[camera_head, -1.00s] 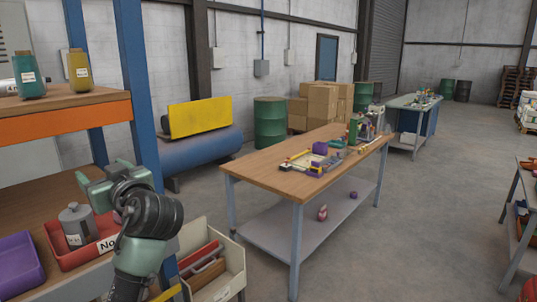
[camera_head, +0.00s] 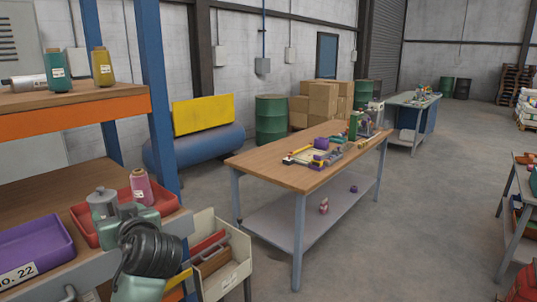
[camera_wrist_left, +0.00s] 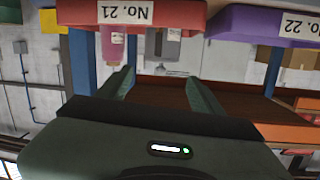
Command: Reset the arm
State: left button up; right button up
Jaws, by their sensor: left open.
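My left arm enters at the lower left of the head view. Its green gripper (camera_head: 128,216) is at the front of the red tray and partly hides it. In the left wrist view, which shows the scene upside down, the two fingers (camera_wrist_left: 160,80) stand apart with nothing between them. The red tray No. 21 (camera_wrist_left: 185,15) holds a grey lidded canister (camera_head: 102,204) and a pink spool (camera_head: 141,187). My right gripper is not in view.
A purple tray No. 22 (camera_head: 35,247) lies beside the red tray on the shelf. A cream bin (camera_head: 222,270) stands just right of my arm. A blue post (camera_head: 153,95) rises behind. A wooden table (camera_head: 265,160) stands further right, with open floor beyond.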

pick_arm(q)
jog(key=s+d+f+m+g+h, duration=0.25)
jog(key=s+f, duration=0.45)
jog(key=f, duration=0.6)
jog(key=s+d+f+m+g+h, duration=0.1)
jog(key=s+d+f+m+h, duration=0.25)
jog(key=s+f, duration=0.65)
jog(key=s+d+f+m+g+h, duration=0.2)
jog(key=s+d+f+h, duration=0.1)
jog(key=s+f, duration=0.5)
jog(key=s+d+f+m+g+h, duration=0.2)
jog(key=s+d+f+g, duration=0.3)
jog(key=s, duration=0.6)
notch_tip(320, 180, down, 29)
jog(key=a+t+b, duration=0.1)
jog(key=b, duration=0.4)
jog(key=s+a+f+b, duration=0.1)
jog(key=s+f+b, duration=0.1)
jog(key=s+f, duration=0.7)
jog(key=s+a+f+g+b, duration=0.1)
jog(key=s+a+f+b, duration=0.1)
jog(key=s+f, duration=0.6)
notch_tip(320, 180, down, 6)
jog(key=shift+s+r+b, duration=0.1)
jog(key=shift+s+b, duration=0.3)
jog(key=shift+b, duration=0.1)
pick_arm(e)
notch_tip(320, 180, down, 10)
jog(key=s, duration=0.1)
